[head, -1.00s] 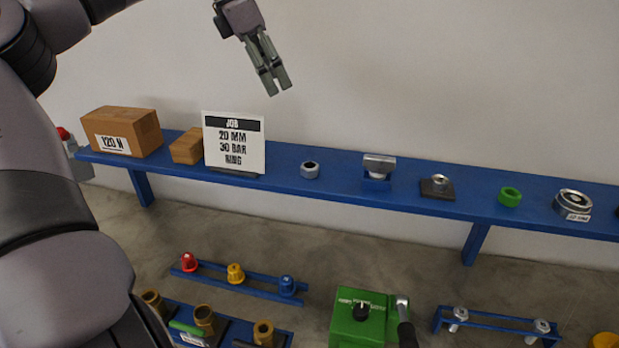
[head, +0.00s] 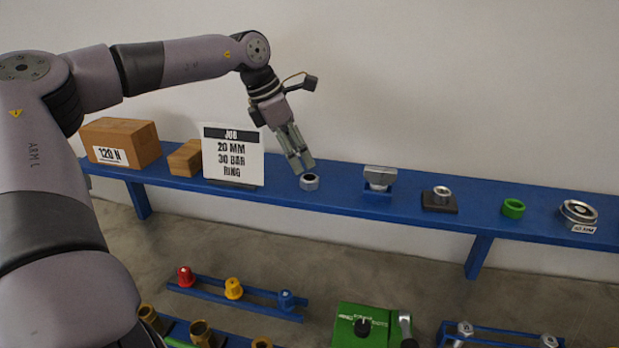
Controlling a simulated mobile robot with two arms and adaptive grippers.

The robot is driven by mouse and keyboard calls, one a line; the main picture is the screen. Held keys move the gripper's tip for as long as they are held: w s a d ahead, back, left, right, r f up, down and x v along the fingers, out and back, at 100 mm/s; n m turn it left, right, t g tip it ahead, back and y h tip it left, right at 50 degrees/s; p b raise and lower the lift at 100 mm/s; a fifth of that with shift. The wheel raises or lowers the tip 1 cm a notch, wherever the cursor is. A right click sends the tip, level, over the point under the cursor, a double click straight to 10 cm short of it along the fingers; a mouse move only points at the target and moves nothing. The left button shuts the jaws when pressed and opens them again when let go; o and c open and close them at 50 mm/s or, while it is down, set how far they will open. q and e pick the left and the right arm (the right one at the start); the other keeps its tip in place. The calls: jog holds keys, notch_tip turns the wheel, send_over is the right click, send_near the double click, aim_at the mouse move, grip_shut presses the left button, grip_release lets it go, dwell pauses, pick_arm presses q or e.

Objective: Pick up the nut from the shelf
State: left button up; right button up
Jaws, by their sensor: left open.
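A small silver-grey nut (head: 309,182) lies on the blue shelf (head: 340,190), to the right of the white job sign. My left gripper (head: 303,169) points down at it from above and slightly left. Its fingertips are open and very close to the top of the nut in the picture. I cannot tell whether they touch it. The nut's upper left edge is partly behind the fingertips. My right gripper is out of view.
The job sign (head: 232,155) stands close left of the gripper, with wooden boxes (head: 122,143) beyond. To the right are a metal block on a blue stand (head: 378,180), a fitting on a dark plate (head: 440,198), a green ring (head: 513,208) and a flanged part (head: 578,213).

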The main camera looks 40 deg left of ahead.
aim_at(309, 177)
pick_arm(q)
jog(key=shift+d+f+p, duration=0.25)
jog(key=shift+f+p, duration=0.05)
jog(key=shift+f, duration=0.1)
jog(key=p+x, duration=0.2)
jog(key=x, duration=0.2)
jog(key=shift+d+f, duration=0.15)
jog(key=shift+f, duration=0.05)
jog(key=shift+w+f, duration=0.1)
jog(key=shift+f, duration=0.1)
jog(key=shift+c, duration=0.5)
jog(key=shift+c, duration=0.6)
jog(key=shift+r, duration=0.1)
jog(key=c, duration=1.1)
